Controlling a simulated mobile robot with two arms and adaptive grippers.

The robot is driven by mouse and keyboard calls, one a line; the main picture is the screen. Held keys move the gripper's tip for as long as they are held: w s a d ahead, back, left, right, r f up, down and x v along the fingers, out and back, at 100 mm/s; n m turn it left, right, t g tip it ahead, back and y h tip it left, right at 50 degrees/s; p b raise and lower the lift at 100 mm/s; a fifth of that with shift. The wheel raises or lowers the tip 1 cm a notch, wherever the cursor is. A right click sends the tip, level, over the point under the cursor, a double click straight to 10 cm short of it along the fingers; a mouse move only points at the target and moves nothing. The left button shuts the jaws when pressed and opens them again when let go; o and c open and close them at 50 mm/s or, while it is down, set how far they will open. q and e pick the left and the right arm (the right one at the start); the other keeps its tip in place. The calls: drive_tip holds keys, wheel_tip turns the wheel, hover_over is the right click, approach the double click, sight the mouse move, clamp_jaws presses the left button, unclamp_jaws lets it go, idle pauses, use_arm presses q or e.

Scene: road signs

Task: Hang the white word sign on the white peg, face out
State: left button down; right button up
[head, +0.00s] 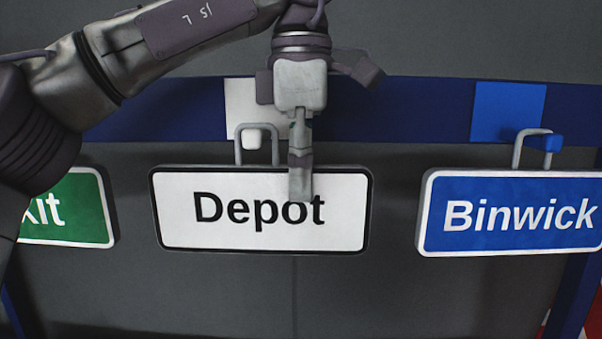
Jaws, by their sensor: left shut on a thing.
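The white word sign (262,232), with a black border and the word "Depot", faces me and looks nearly level. My left gripper (300,180) is shut on its top edge, right of its grey loop handle (275,148). One finger lies over the front, touching the end of the word; the other finger is hidden behind the sign. The white peg (252,139) shows within the loop, just under its top bar. I cannot tell whether the bar rests on the peg. My right gripper is not in view.
A blue "Binwick" sign (515,238) hangs by its loop on a blue peg (545,142) to the right. A green sign (82,212), partly hidden by my left arm, is at the left. A dark blue rail (400,110) carries white (243,100) and blue patches behind the pegs.

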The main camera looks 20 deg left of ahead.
use_arm(q)
drive_tip(key=shift+f, duration=0.15)
drive_tip(key=c, duration=1.1)
unclamp_jaws()
drive_tip(key=shift+d+r, duration=0.1)
drive_tip(key=shift+r, duration=2.75)
drive_tip(key=shift+w+r, duration=0.15)
drive_tip(key=shift+r, duration=0.85)
